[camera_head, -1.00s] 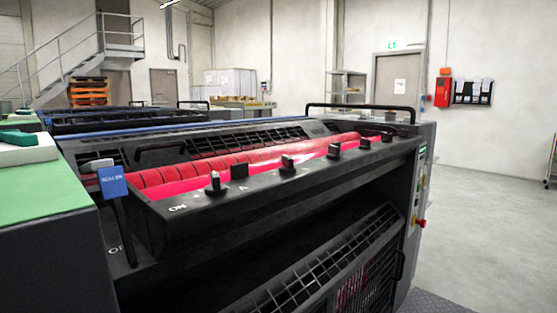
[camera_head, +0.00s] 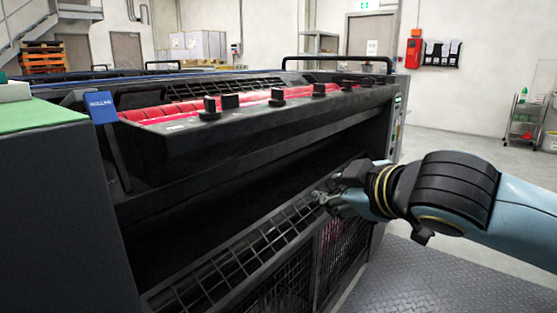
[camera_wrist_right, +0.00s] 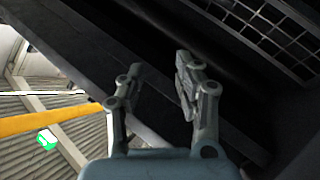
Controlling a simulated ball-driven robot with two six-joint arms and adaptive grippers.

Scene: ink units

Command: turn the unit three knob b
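A row of black knobs runs along the top ledge of the dark ink unit (camera_head: 190,145). From the left, I see a knob (camera_head: 209,108), a squat black block (camera_head: 229,101), then another knob (camera_head: 277,97) and a further knob (camera_head: 319,89), with more towards the far right end. Their labels are too small to read, so I cannot tell which is knob b. My right gripper (camera_head: 325,199) is below the ledge, in front of the lower grille, apart from the knobs. In the right wrist view its two fingers (camera_wrist_right: 160,64) are spread with nothing between them. My left gripper is out of view.
Red ink rollers (camera_head: 180,110) lie behind the knobs. A lever with a blue tag (camera_head: 101,107) stands at the unit's left end. A dark cabinet with a green top (camera_head: 40,117) is at the left. Open floor (camera_head: 470,135) lies to the right.

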